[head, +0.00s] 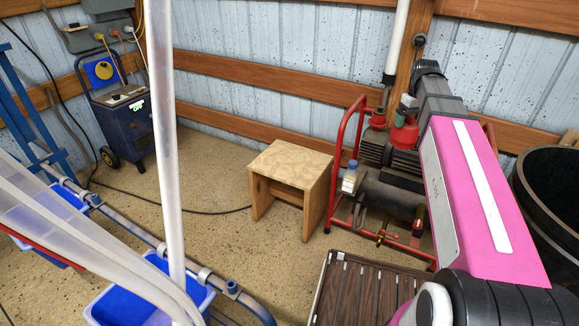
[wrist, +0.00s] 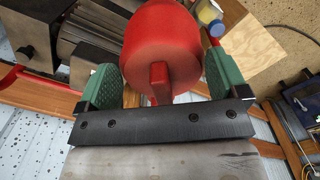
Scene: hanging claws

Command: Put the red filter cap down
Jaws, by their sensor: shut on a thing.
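The red filter cap (wrist: 160,55) is a round red piece with a raised tab, held between the two green pads of my gripper (wrist: 160,75) in the wrist view. My gripper is shut on it. In the head view the cap (head: 405,136) shows below my gripper (head: 404,122), in front of the dark motor of the red-framed machine. My arm hides part of that area. I cannot tell whether the cap touches the machine.
A low wooden stool (head: 291,166) stands left of the red-framed machine (head: 385,190), with bare floor around it. A small bottle (head: 350,178) is at the machine's left side. A slatted brown surface (head: 360,292) lies in front. A black tub (head: 552,200) stands at right.

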